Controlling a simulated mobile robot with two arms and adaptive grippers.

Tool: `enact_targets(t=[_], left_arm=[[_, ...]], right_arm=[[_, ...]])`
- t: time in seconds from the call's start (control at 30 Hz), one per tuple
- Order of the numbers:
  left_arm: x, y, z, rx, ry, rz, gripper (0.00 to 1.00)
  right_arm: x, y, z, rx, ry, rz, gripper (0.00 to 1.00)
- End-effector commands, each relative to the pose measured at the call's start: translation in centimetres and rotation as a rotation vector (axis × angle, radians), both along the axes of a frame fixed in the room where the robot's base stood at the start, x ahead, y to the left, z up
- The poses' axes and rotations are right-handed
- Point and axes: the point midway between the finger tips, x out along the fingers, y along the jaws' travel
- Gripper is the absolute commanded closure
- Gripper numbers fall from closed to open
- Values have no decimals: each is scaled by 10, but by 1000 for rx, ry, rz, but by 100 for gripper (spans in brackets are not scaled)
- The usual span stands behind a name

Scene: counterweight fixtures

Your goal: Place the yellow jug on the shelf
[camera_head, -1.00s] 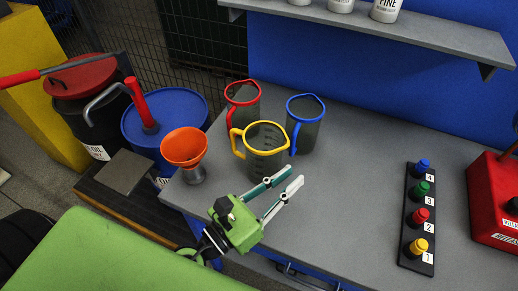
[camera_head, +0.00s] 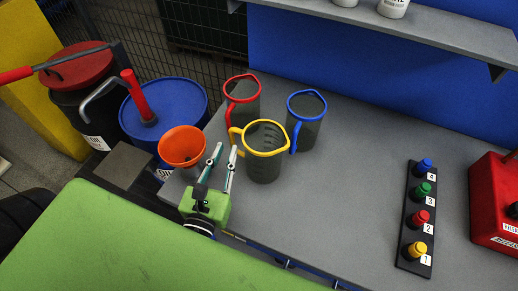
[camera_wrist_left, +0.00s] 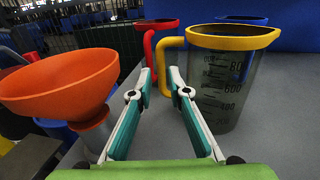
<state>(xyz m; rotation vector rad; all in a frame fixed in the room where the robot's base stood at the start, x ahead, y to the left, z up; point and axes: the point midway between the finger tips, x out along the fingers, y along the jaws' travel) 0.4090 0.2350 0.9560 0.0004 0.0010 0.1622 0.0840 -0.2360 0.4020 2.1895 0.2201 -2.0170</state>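The yellow jug (camera_head: 263,165) is a grey see-through measuring jug with yellow rim and handle. It stands upright on the grey table, its handle facing left. It also shows in the wrist view (camera_wrist_left: 222,95). My left gripper (camera_head: 226,150) is open and empty, left of the jug with its fingertips close to the handle. In the wrist view the handle appears just beyond the fingertips (camera_wrist_left: 161,73); I cannot tell whether they touch. The shelf (camera_head: 430,37) is a grey board on the blue wall. My right gripper is not in view.
A red jug (camera_head: 242,103) and a blue jug (camera_head: 305,128) stand behind the yellow one. An orange funnel (camera_head: 182,147) is close left of my gripper. White cans (camera_head: 393,8) stand on the shelf. A button strip (camera_head: 417,220) and red box (camera_head: 493,205) are at right.

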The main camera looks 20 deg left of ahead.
Motion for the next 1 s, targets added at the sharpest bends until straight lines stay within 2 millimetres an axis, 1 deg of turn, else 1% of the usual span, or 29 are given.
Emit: enact_targets(t=[0.17, 0.33, 0.4, 0.5, 0.77, 0.8, 0.83, 1.0], left_arm=[[12, 2, 3, 0, -1, 0, 83], [38, 5, 9, 0, -3, 0, 83], [47, 6, 6, 0, -2, 0, 83], [55, 8, 5, 0, 0, -1, 83], [57, 8, 2, -1, 2, -1, 83], [57, 8, 2, 0, 2, -1, 94], [57, 8, 2, -1, 2, -1, 100], [57, 8, 3, -1, 1, -1, 100]], right_arm=[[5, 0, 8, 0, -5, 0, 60], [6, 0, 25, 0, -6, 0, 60], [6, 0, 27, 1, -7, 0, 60], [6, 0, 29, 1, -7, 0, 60], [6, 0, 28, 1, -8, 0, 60], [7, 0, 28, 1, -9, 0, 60], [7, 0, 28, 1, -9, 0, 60], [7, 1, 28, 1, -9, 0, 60]])
